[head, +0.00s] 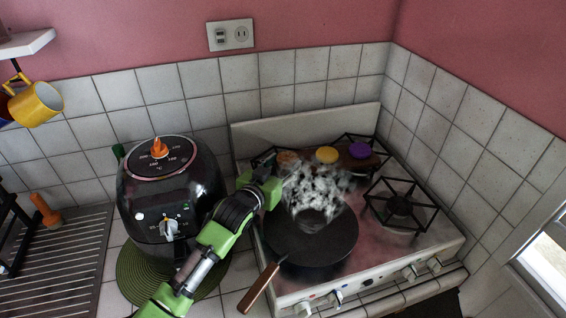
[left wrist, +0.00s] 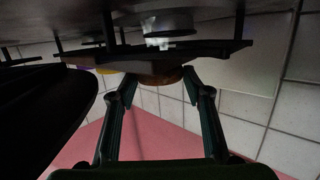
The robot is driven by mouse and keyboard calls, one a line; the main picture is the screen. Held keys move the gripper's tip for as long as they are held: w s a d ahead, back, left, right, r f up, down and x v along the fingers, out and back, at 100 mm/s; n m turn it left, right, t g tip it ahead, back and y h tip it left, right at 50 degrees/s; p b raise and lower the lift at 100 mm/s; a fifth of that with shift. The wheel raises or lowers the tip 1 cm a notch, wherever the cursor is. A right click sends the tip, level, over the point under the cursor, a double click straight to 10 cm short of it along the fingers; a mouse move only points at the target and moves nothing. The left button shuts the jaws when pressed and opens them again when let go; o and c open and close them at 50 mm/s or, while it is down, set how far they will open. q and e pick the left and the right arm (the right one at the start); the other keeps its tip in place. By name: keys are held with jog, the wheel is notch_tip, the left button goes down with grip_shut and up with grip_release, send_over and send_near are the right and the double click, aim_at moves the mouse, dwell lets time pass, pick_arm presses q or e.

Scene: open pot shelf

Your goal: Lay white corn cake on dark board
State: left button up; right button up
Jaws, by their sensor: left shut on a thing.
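The corn cake (head: 288,158), a round tan-brown piece, is at the left end of the dark board (head: 350,165) on the back of the stove. My left gripper (head: 272,168) reaches in from the left, with its fingers at the cake. In the left wrist view, a brown round edge of the cake (left wrist: 155,79) shows between the two fingertips (left wrist: 160,86), and the gripper is shut on it. I cannot tell whether the cake touches the board. White steam partly hides the area right of the gripper. My right gripper is not in view.
A yellow round piece (head: 327,154) and a purple one (head: 360,150) lie on the board. A black pan (head: 312,243) sits at the stove's front left, below the steam. A black air fryer (head: 165,195) stands left of my arm. A bare burner (head: 400,207) is at right.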

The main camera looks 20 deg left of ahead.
pick_arm(q)
jog(key=shift+f, duration=0.3)
jog(key=o, duration=1.1)
jog(key=shift+o, duration=0.4)
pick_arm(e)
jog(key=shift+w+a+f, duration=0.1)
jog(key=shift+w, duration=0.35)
pick_arm(q)
jog(key=shift+f, duration=0.1)
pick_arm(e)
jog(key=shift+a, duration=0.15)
pick_arm(q)
jog(key=shift+r, duration=0.35)
jog(key=shift+s+f, duration=0.1)
jog(key=shift+s, duration=0.3)
jog(key=b+v, duration=0.2)
jog(key=v, duration=0.8)
jog(key=shift+s+a+r+b, duration=0.1)
jog(key=shift+s+r+b, duration=0.25)
jog(key=shift+s, duration=0.2)
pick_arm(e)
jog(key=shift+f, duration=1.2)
